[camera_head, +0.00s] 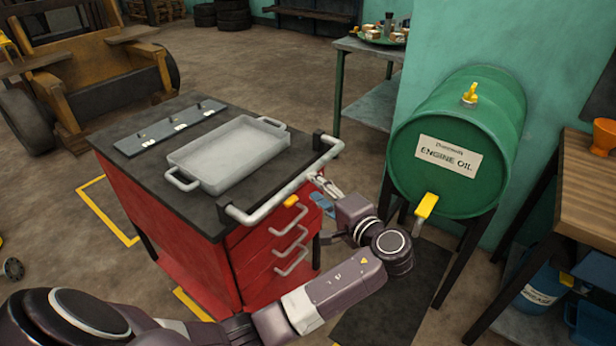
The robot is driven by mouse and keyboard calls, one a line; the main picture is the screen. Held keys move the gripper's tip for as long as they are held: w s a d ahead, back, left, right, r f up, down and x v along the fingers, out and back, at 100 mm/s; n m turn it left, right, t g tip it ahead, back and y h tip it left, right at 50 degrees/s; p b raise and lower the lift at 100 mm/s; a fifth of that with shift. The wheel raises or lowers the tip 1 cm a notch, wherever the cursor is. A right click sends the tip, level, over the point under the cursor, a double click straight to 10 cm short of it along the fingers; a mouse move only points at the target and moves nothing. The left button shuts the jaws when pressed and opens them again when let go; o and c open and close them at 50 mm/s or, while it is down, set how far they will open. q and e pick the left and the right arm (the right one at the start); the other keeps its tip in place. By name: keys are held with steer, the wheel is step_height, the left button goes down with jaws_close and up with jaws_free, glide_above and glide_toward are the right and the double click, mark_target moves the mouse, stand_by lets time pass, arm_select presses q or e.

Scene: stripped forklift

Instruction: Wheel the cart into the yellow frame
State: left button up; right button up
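The red drawer cart (185,225) with a black top stands left of centre. A pale bar handle (262,210) runs along its near right side, above several drawers. Yellow floor lines of the frame (105,212) show at the cart's left, and another yellow piece (190,303) shows at its near lower edge. The cart hides the rest, so I cannot tell how much of it is inside. My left gripper (318,181) is at the handle's right part. Its fingers are small and overlap the bar; whether they are closed on it is unclear. My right gripper is out of view.
A grey metal tray (228,152) and a flat plate with clips (170,128) lie on the cart top. A green engine oil drum (455,140) on a stand is to the right. A wooden bench (585,190) is far right. Open floor lies behind the cart.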

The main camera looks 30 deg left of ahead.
mark_target(306, 180)
arm_select(q)
steer(key=p+x, duration=0.1)
steer(key=x, duration=0.6)
steer(key=shift+w+a+f, duration=0.15)
steer(key=shift+a, duration=0.05)
jaws_close()
